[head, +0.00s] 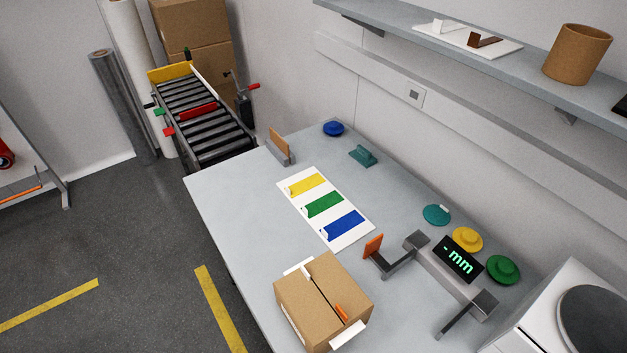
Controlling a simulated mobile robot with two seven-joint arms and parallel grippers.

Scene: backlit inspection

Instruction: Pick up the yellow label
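The yellow label (307,186) is a flat strip at the far end of a white sheet (334,215) lying on the grey table (235,205). A small pale tab shows at its left end. A green label (324,204) and a blue label (344,226) lie beside it on the same sheet, nearer to me. Nothing covers the yellow label. Neither of my grippers is in the head view.
Coloured round pieces, including a yellow one (467,239), line the wall side. A shelf (420,25) overhangs the back.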

